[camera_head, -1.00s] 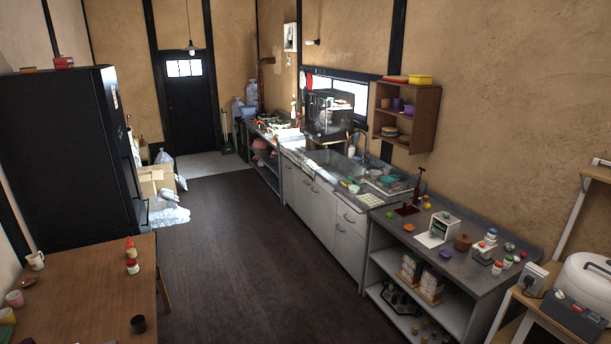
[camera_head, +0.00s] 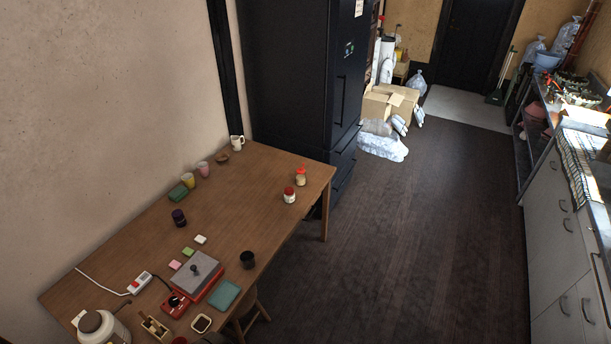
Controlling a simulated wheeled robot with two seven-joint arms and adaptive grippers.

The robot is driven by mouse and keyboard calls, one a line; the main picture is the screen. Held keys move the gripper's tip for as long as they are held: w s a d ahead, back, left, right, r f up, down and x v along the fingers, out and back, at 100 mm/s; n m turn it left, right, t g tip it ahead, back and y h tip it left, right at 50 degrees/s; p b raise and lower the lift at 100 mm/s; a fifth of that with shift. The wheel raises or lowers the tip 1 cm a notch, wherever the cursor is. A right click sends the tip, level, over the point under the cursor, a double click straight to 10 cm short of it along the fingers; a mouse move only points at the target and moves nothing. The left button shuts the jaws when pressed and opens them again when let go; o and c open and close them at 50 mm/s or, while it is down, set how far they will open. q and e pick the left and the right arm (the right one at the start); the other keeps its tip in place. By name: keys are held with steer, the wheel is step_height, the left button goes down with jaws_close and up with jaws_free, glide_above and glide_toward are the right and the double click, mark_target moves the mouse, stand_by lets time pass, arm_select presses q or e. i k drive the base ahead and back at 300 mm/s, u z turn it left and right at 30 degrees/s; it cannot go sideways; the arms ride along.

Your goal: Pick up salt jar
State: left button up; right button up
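Two small jars stand upright near the right edge of the wooden table: a whitish jar with a red lid (camera_head: 289,196) and, just behind it, a pale yellowish jar with an orange-red cap (camera_head: 300,178). They are close together. Their labels are too small to read, so I cannot tell which, if either, is the salt jar. Neither of my grippers is in view.
A black fridge (camera_head: 300,80) stands behind. Dark floor (camera_head: 420,240) is open to the right.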

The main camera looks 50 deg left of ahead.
mark_target(289, 193)
steer(key=u, duration=0.45)
steer(key=i, duration=1.7)
steer(key=u, duration=1.85)
steer(key=i, duration=0.95)
steer(key=u, duration=1.25)
steer(key=i, duration=0.15)
steer(key=z, duration=0.05)
